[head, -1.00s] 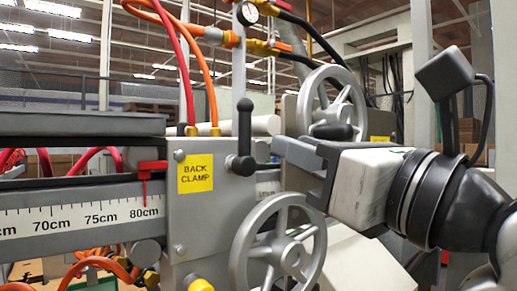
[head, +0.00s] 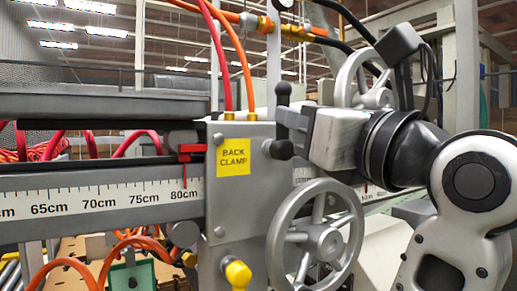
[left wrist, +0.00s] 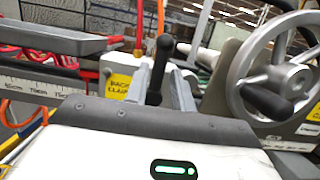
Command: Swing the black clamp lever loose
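The black clamp lever (head: 283,93) stands upright on the right side of the grey clamp block, with a round black knob at its lower end. It also shows in the left wrist view (left wrist: 161,64). My left gripper (head: 291,119) reaches in from the right in the head view, its fingers at the lever's middle. In the left wrist view the lever stands between the two fingers (left wrist: 164,88). I cannot tell whether the fingers press on it. My right gripper is not in view.
The clamp block carries a yellow "BACK CLAMP" label (head: 233,157). A grey handwheel (head: 318,240) sits just below my gripper, another (head: 362,85) behind it. A ruler rail (head: 95,204) with a red pointer (head: 186,152) runs left. Red and orange hoses rise above the block.

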